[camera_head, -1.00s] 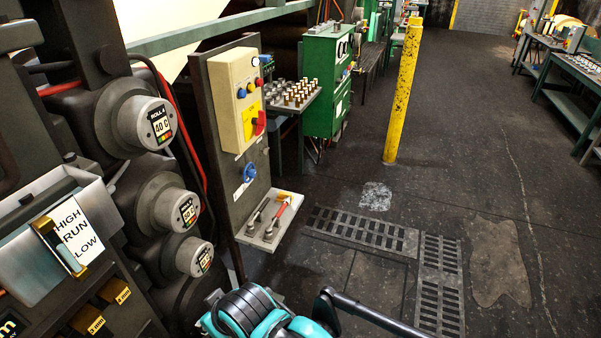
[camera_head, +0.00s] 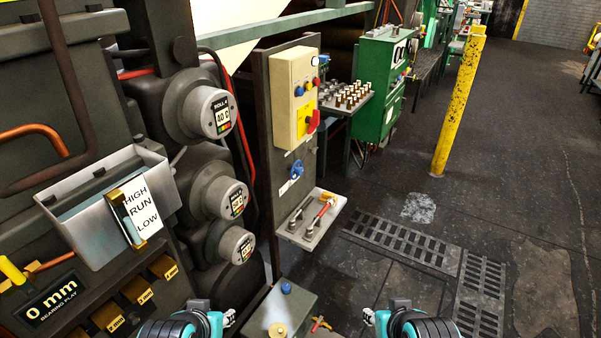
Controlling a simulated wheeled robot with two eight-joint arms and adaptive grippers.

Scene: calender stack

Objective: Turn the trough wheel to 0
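I cannot make out a wheel that is clearly the trough wheel. A metal trough (camera_head: 85,221) with a gauge plate (camera_head: 142,212) marked HIGH, RUN, LOW is on the machine at left. Below it, a display (camera_head: 52,300) reads "0 mm, bearing play", with a yellow handle (camera_head: 12,270) beside it. My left gripper (camera_head: 228,318) is at the bottom edge, beside a low grey box with a brass disc (camera_head: 277,330) and a blue knob (camera_head: 286,288). My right gripper (camera_head: 369,316) is at the bottom, right of that box. Both look empty; their finger gaps are unclear.
Roll dials (camera_head: 221,114) are stacked on the machine. A control panel (camera_head: 291,100) with a blue valve (camera_head: 296,169) and tool shelf (camera_head: 313,226) stands right of them. A yellow post (camera_head: 460,105) stands farther back.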

